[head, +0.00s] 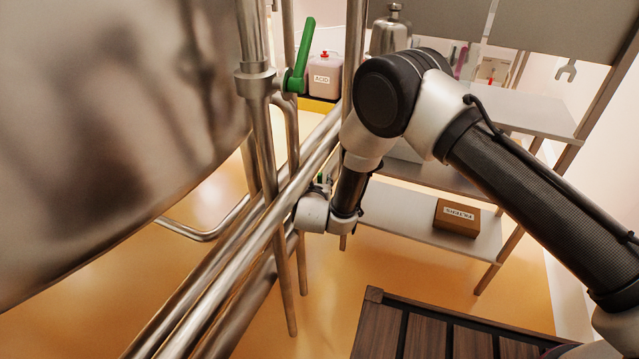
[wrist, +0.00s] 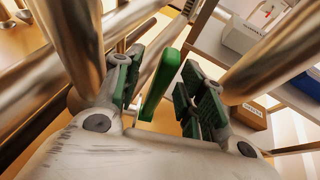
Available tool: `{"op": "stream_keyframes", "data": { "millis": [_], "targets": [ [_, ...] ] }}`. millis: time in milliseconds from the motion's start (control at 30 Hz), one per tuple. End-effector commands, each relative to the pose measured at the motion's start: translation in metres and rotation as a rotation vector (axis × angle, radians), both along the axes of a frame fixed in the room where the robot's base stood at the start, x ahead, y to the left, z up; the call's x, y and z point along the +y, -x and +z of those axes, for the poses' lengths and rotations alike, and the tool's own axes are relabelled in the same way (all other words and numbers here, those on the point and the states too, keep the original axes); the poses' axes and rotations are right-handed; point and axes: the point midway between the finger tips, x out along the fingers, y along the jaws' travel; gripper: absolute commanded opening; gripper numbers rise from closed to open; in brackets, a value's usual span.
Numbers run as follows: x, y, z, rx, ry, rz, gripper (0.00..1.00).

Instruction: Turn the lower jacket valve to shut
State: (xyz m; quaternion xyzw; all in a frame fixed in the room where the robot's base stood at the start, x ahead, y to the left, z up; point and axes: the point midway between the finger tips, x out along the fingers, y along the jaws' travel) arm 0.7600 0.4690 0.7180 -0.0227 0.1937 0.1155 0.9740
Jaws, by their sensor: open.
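A green lever handle (wrist: 161,84) stands tilted between the two fingers of my gripper (wrist: 158,76) in the wrist view. The fingers have green pads and are open, one on each side of the handle. A gap shows on the right side of the handle, and a smaller one on the left. The valve body under this handle cannot be made out. In the head view another green lever (head: 300,58) points upward on a steel valve (head: 255,82) higher on the pipes. My gripper is mostly hidden behind my wrist there, with only a small green bit showing.
A large steel vessel (head: 110,120) fills the left. Slanting steel pipes (head: 245,240) run close by my wrist. A dark slatted platform (head: 440,330) lies at the front.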

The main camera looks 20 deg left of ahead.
Motion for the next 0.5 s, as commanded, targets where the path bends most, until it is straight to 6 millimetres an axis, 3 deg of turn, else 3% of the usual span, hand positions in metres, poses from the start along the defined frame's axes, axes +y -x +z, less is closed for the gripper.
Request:
{"op": "stream_keyframes", "data": {
  "millis": [367, 500],
  "targets": [
    [0.0022, -0.0097, -0.0042, 0.0, 0.001, 0.0, 0.4],
    [0.0022, -0.0096, -0.0042, 0.0, 0.001, 0.0, 0.18]
  ]
}}
